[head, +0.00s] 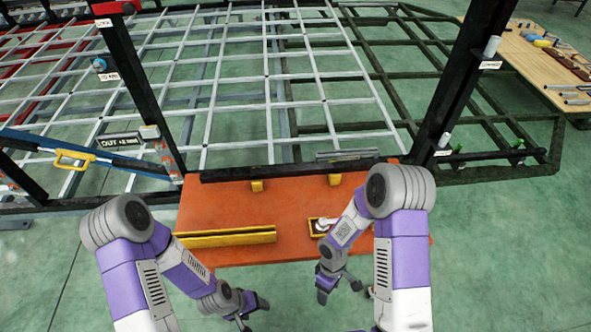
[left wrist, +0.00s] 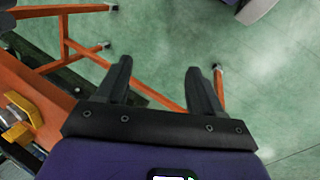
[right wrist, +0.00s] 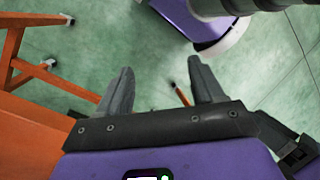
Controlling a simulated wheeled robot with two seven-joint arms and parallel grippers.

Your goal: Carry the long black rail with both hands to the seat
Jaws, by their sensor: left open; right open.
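The long black rail (head: 295,168) lies level along the far edge of the orange table (head: 225,208), by two small yellow blocks (head: 257,186). My left gripper (head: 252,311) is open and empty in front of the table's near edge, well apart from the rail. Its spread fingers (left wrist: 157,75) show over the floor in the left wrist view. My right gripper (head: 338,290) is also open and empty near the table's front edge. Its fingers (right wrist: 160,78) have only floor between them in the right wrist view. I cannot tell for sure which part is the seat.
A long yellow-edged tray (head: 225,238) and a small yellow tray (head: 322,226) with parts lie on the table. Two black posts (head: 462,75) stand on either side behind it. The chassis grid (head: 240,95) spreads behind. A wooden bench (head: 535,60) stands far right.

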